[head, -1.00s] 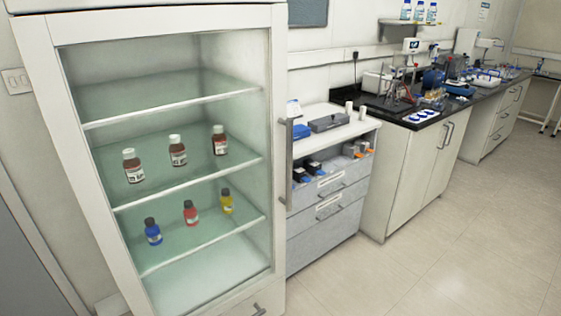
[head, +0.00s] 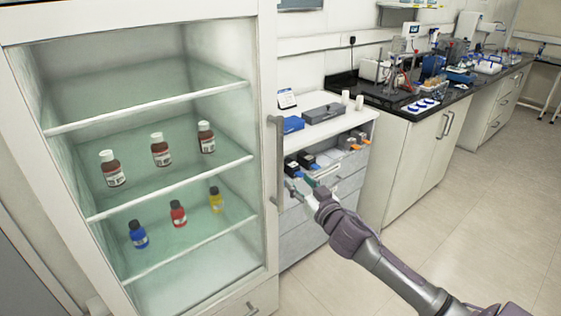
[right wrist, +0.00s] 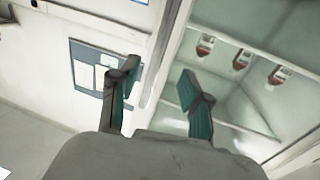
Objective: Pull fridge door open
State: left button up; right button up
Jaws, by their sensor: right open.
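The white fridge (head: 266,235) stands at the left of the head view, its glass-fronted door shut. Its vertical grey handle (head: 277,160) is on the door's right side. My right gripper (head: 307,182) is open and empty, just right of the handle's lower part. In the right wrist view, the open fingers (right wrist: 160,86) point toward the fridge. A long upright bar, seemingly the handle (right wrist: 163,55), shows in the gap between them; I cannot tell how far away it is. My left gripper is not in view.
Brown bottles (head: 161,150) and small coloured bottles (head: 178,214) stand on the fridge shelves. A drawer cabinet (head: 300,238) stands right beside the fridge, behind my right gripper. A black-topped bench (head: 437,113) with lab equipment runs farther back. The floor (head: 450,215) at right is clear.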

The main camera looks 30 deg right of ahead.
aim_at(282, 163)
jog(key=w, duration=0.4)
jog(key=w+d+p, duration=0.1)
jog(key=w, duration=0.6)
jog(key=shift+w+d, duration=0.15)
jog(key=shift+w, duration=0.25)
grip_shut()
